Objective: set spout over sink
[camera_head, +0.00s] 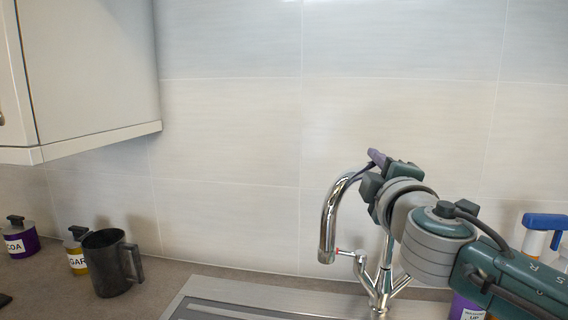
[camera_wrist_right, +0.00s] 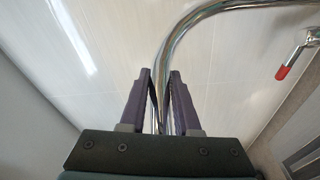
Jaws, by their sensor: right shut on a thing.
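The chrome spout (camera_head: 329,222) curves up and over in the head view, its open end pointing down at the left, near the back edge of the sink (camera_head: 213,299). The spout tube (camera_wrist_right: 181,37) also runs between the fingers in the right wrist view. My right gripper (camera_head: 374,160) is shut on the spout near the top of its bend; in the right wrist view the fingers (camera_wrist_right: 160,80) stand on both sides of the tube. The tap body (camera_head: 380,290) stands below, partly hidden by my right arm. My left gripper is not in view.
A dark mug (camera_head: 108,265), a yellow labelled jar (camera_head: 76,254) and a purple jar (camera_head: 20,240) stand on the counter at the left. A wall cabinet (camera_head: 85,75) hangs above them. A blue-topped spray bottle (camera_head: 540,228) stands at the right, behind my arm.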

